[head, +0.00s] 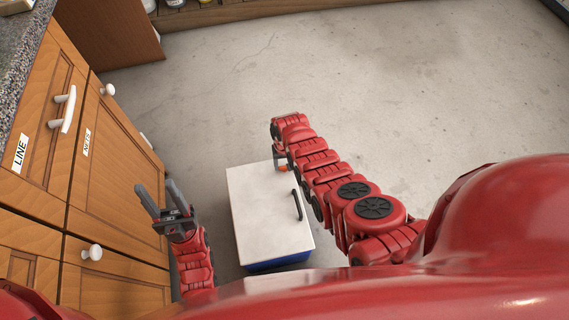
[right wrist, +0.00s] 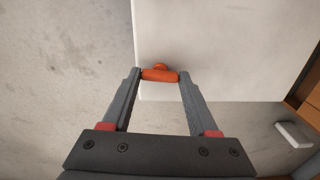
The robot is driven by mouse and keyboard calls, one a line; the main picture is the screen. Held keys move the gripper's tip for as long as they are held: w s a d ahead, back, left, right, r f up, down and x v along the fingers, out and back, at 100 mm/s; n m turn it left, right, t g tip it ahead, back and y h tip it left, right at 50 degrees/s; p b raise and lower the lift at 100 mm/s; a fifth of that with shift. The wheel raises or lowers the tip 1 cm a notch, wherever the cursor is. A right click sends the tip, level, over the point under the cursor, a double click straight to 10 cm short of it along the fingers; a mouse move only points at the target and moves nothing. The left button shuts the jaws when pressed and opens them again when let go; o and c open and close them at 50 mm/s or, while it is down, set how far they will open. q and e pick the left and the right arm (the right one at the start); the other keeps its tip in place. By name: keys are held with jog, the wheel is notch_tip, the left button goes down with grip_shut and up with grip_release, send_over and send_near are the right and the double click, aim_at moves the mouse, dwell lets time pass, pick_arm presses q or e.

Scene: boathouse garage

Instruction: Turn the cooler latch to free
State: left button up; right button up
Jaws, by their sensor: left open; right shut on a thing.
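The cooler (head: 262,215) stands on the floor, with a white lid, a dark handle (head: 297,204) and a blue body low at its near side. Its orange latch (head: 283,168) shows at the far end, partly hidden by my right arm. My left gripper (head: 167,203) is open and empty, pointing up, left of the cooler near the cabinet doors.
Wooden cabinets (head: 110,140) with white knobs and labels "LINE" and "NETS" line the left side. A wooden shelf (head: 240,12) runs along the back. The concrete floor (head: 420,80) beyond and right of the cooler is clear. The right wrist view shows a white handle (right wrist: 294,134).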

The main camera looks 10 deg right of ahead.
jog(key=shift+n, duration=0.6)
jog(key=o, duration=1.4)
jog(key=shift+r+p, duration=0.35)
jog(key=shift+r, duration=0.2)
notch_tip(320, 180, up, 16)
jog(key=p, duration=0.3)
jog(key=shift+r+p, duration=0.15)
jog(key=shift+p, duration=0.2)
